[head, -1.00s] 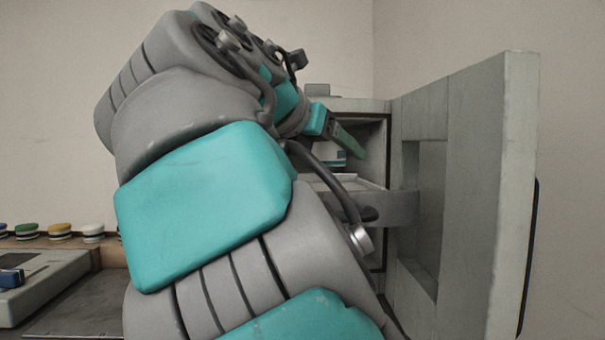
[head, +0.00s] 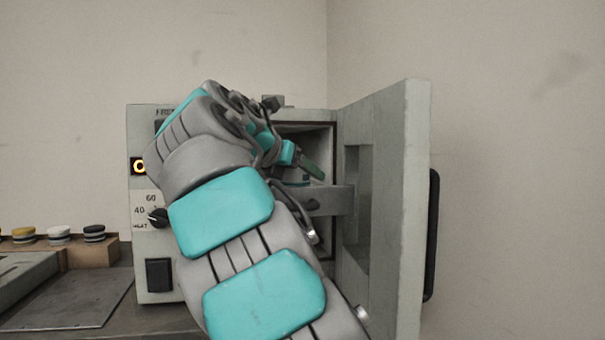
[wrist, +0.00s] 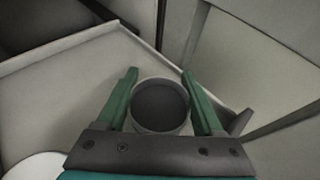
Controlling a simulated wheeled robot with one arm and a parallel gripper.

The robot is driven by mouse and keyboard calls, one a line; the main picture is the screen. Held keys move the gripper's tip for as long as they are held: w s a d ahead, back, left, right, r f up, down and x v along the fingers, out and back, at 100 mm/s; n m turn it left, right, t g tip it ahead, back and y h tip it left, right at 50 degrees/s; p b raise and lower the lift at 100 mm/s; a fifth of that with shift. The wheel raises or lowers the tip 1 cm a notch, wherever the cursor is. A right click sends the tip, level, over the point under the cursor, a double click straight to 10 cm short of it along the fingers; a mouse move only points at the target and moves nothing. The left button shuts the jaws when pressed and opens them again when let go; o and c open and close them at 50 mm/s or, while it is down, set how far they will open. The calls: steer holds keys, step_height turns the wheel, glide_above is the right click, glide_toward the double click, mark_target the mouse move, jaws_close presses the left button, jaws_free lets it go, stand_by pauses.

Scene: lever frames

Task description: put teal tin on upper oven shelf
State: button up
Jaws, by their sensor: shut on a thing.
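The tin (wrist: 160,104) shows in the wrist view as a round, open-topped can with a pale rim and dark inside. It sits between the two green fingers of my gripper (wrist: 160,90), which is shut on it. In the head view my gripper (head: 312,169) is inside the open oven (head: 143,275), in its upper part. Most of the tin is hidden there. A pale, rimmed shelf (wrist: 70,95) lies below and left of the tin in the wrist view. I cannot tell whether the tin touches it.
The oven door (head: 385,225) stands open on the right, close to my arm. A white round thing (wrist: 38,167) shows at lower left in the wrist view.

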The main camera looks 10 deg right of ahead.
steer(key=shift+f, duration=0.4)
steer(key=shift+f, duration=0.2)
steer(key=o, duration=1.4)
steer(key=shift+o, duration=0.2)
steer(key=shift+r, duration=0.15)
steer(key=shift+r, duration=0.3)
steer(key=v, duration=0.9)
steer(key=shift+a+r, duration=0.25)
steer(key=shift+v, duration=1.3)
steer(key=shift+s+d, duration=0.1)
steer(key=shift+s, duration=0.05)
